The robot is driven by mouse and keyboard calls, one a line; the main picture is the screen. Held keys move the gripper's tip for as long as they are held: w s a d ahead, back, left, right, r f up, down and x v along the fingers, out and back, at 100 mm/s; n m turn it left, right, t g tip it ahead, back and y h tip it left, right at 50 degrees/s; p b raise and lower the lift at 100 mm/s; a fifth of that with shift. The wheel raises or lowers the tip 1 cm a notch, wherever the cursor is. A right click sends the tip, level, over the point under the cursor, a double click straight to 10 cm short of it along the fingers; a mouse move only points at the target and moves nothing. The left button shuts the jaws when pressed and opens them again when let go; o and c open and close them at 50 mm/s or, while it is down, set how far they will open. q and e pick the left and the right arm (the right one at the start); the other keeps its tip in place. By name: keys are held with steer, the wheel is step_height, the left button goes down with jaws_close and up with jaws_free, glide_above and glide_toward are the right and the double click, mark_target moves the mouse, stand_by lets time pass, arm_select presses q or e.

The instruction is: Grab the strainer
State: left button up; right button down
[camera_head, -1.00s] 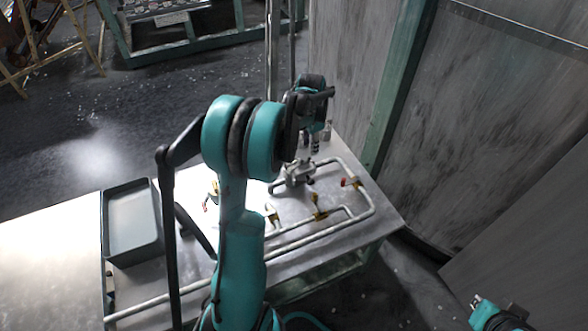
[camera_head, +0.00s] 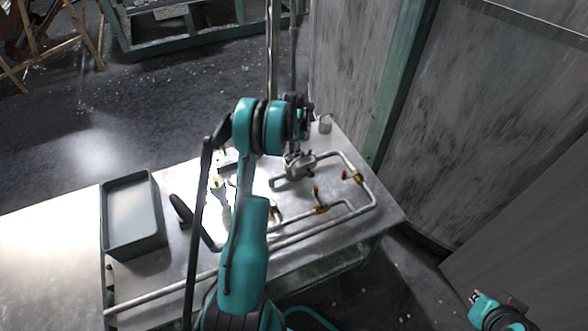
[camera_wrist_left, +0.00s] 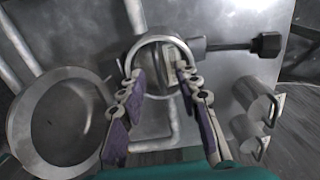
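A grey metal fitting (camera_head: 298,163) sits at the bent pipework on the table in the head view; I cannot be sure it is the strainer. My left gripper (camera_head: 297,137) is above it, partly hidden by my own arm. In the left wrist view the left gripper (camera_wrist_left: 160,88) has its two purple-padded fingers apart. A round metal rim (camera_wrist_left: 163,38) shows beyond and between the fingers; I cannot tell whether they touch it. A rod with a black end (camera_wrist_left: 267,45) reaches right from there. Of my right arm, only a teal and black part shows at the lower right.
A wide round metal vessel (camera_wrist_left: 35,95) lies left in the wrist view, with metal cups (camera_wrist_left: 253,97) at right. In the head view, a cup (camera_head: 325,124) stands at the table's far edge, a grey tray (camera_head: 160,238) at left. Pipes with red and yellow valves (camera_head: 320,207) cross the table.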

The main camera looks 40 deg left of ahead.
arm_select(q)
steer(key=shift+f, duration=0.45)
steer(key=shift+r, duration=0.1)
jaws_close()
steer(key=shift+r, duration=0.1)
